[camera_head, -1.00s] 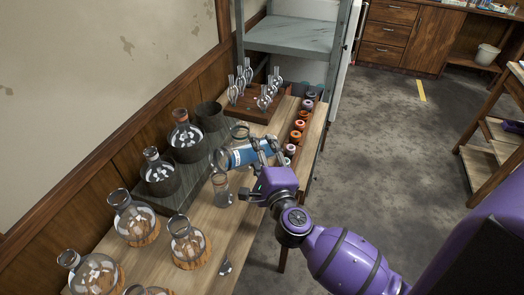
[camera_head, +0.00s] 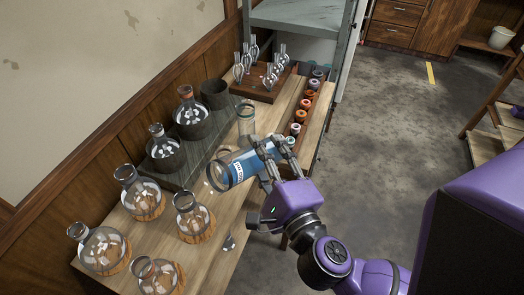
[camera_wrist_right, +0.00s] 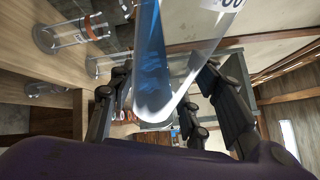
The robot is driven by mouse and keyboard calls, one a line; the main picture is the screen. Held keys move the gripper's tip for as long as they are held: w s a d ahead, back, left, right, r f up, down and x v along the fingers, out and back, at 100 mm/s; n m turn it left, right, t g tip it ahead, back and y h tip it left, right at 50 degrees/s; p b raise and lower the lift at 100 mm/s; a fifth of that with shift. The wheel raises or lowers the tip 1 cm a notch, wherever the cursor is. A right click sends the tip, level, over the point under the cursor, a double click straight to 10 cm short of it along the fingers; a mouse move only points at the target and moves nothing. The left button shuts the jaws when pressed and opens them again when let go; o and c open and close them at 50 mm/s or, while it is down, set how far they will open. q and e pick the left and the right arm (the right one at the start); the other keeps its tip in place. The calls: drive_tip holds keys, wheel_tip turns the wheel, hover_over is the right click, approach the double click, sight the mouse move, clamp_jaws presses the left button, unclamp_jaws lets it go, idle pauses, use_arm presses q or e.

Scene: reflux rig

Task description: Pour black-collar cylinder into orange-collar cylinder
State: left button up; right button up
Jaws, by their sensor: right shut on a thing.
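My right gripper (camera_head: 276,157) is shut on a clear cylinder of blue liquid (camera_head: 252,165), above the wooden bench. The cylinder is tipped nearly level, its wide open end pointing left. In the right wrist view the blue liquid (camera_wrist_right: 151,55) lies along the cylinder. Its collar colour cannot be told. A clear standing cylinder (camera_head: 246,118) is behind it; its collar colour is unclear. Another glass rim (camera_head: 222,156) shows just behind the held cylinder, which mostly hides what is below. The right wrist view shows a clear vessel with an orange-red band (camera_wrist_right: 90,27). My left gripper is not in view.
Several round flasks on cork rings, one of them here (camera_head: 192,220), stand at the front left. A dark rack (camera_head: 200,150) with flasks runs along the wall. A wooden stand (camera_head: 265,92) with glassware and a row of coloured rings (camera_head: 301,116) lie beyond.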

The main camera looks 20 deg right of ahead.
drive_tip(key=shift+w+d, duration=0.2)
drive_tip(key=shift+w, duration=0.3)
drive_tip(key=w+d+f+m+h, duration=0.1)
drive_tip(key=w+d+f, duration=0.3)
drive_tip(key=w, duration=0.3)
drive_tip(key=w+d+f+h+p, duration=0.1)
drive_tip(key=w+d+f, duration=0.3)
drive_tip(key=w, duration=0.3)
drive_tip(key=shift+w+d+f+m+h+p, duration=0.15)
drive_tip(key=shift+w+f+m+h+p, duration=0.2)
drive_tip(key=shift+f, duration=0.3)
